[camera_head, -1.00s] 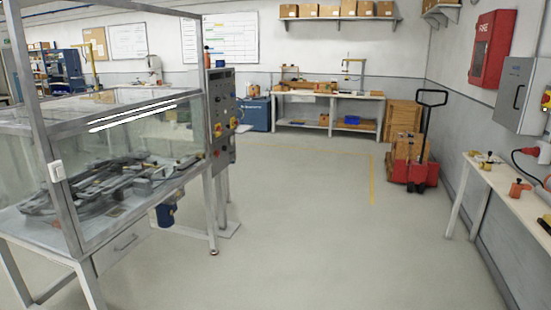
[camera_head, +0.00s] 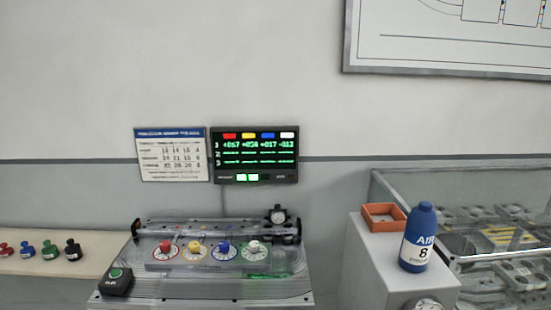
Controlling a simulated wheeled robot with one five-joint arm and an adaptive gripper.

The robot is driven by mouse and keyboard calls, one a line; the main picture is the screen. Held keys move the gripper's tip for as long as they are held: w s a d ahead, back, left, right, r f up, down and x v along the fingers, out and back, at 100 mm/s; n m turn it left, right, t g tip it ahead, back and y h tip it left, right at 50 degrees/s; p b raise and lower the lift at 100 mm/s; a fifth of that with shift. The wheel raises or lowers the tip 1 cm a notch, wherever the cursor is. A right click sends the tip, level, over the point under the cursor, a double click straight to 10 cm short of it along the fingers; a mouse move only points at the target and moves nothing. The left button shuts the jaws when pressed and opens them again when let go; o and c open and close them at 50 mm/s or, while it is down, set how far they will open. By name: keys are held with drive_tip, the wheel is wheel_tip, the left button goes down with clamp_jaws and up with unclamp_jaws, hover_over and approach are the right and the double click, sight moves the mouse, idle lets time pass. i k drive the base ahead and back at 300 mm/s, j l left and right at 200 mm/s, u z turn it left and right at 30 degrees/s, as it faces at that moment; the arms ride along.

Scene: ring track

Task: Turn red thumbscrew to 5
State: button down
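The red thumbscrew (camera_head: 165,246) sits on a round white dial at the left end of a row on a metal fixture. Yellow (camera_head: 194,247), blue (camera_head: 225,247) and white (camera_head: 253,247) thumbscrews stand to its right on their own dials. The dial marks are too small to read. A wall display (camera_head: 254,155) above has red, yellow, blue and white headings with green figures; the red column seems to read +057. My gripper is not in view.
A box with a green button (camera_head: 116,281) sits at the fixture's front left. Several coloured knobs (camera_head: 49,249) stand on the left bench. A blue bottle (camera_head: 419,238) and orange tray (camera_head: 383,217) are on a grey cabinet at right. A glass case (camera_head: 490,230) stands beyond.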

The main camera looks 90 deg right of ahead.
sight(164, 246)
drive_tip(key=z, duration=2.5)
